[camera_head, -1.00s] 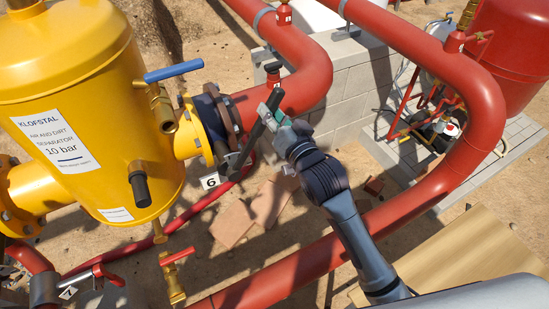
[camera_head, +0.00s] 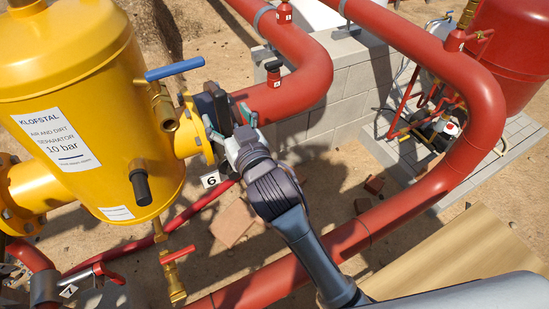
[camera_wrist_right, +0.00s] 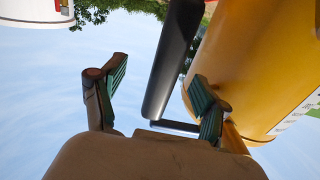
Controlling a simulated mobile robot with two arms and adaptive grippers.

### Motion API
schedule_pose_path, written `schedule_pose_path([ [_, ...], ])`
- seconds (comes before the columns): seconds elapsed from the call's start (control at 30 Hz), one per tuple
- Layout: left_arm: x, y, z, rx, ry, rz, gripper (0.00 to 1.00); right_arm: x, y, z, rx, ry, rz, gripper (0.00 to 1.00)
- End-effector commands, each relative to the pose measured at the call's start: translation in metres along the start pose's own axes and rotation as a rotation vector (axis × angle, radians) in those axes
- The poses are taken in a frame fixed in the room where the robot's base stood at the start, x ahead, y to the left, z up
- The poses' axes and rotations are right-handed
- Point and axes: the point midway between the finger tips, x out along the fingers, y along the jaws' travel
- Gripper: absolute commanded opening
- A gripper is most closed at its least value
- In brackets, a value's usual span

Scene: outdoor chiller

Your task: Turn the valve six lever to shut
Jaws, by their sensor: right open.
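The valve six lever (camera_head: 221,106) is a dark handle in front of the flange beside the yellow separator. Its lower part and pivot are hidden behind my right gripper. The white "6" tag (camera_head: 210,180) hangs below. My right gripper (camera_head: 227,119) is at the lever, its green-padded fingers open on either side of it. In the right wrist view the black lever handle (camera_wrist_right: 174,60) runs down between the open fingers, nearer the right one, with visible space to the left finger. Contact with the right finger cannot be told. My left gripper is not in view.
The yellow separator (camera_head: 75,120) stands close left of the gripper, with a blue-handled valve (camera_head: 173,71) above. Red pipes (camera_head: 300,60) run behind and to the right. A red-handled valve (camera_head: 178,256) sits below. The sandy ground ahead holds a few loose bricks.

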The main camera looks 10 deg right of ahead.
Motion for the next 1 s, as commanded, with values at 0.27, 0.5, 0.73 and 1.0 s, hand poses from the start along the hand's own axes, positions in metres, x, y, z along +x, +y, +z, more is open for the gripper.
schedule_pose_path([
  [0.27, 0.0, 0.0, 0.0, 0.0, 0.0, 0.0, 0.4, 0.0, 0.0, 0.0, 0.0, 0.001, 0.0, 0.83],
  [0.5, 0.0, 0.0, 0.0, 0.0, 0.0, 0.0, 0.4, -0.018, 0.0, 0.0, 0.002, 0.0, 0.0, 0.83],
  [0.73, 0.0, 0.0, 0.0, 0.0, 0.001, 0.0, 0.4, -0.046, 0.001, 0.0, 0.001, 0.0, 0.001, 0.83],
  [1.0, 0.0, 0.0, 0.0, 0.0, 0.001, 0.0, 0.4, -0.069, 0.0, 0.0, 0.001, 0.0, 0.0, 0.83],
])
